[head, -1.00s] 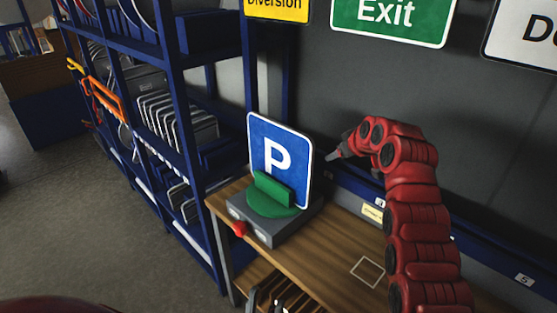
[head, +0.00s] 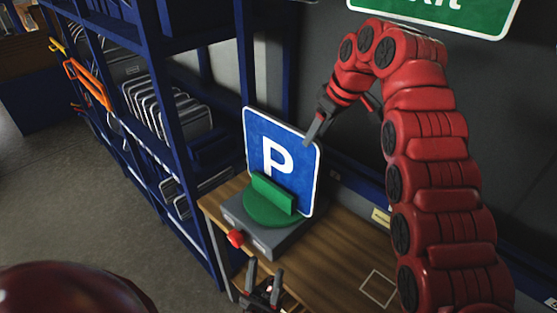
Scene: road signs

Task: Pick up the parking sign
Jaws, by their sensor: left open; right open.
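The parking sign (head: 281,155) is a blue square plate with a white P and white border. It stands upright in a green holder (head: 270,200) on a grey base box (head: 265,228) with a red button (head: 235,238), on the wooden bench. My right gripper (head: 317,130) is open at the sign's upper right edge, its fingers overlapping the edge in the picture; I cannot tell if they touch it. My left gripper (head: 263,281) is open and empty at the bottom, in front of the bench and below the base box.
The wooden bench (head: 345,250) has free room right of the base box, with a white square outline on it. Blue shelving (head: 165,110) with grey panels stands close on the left. A green Exit sign (head: 440,14) hangs on the dark wall above.

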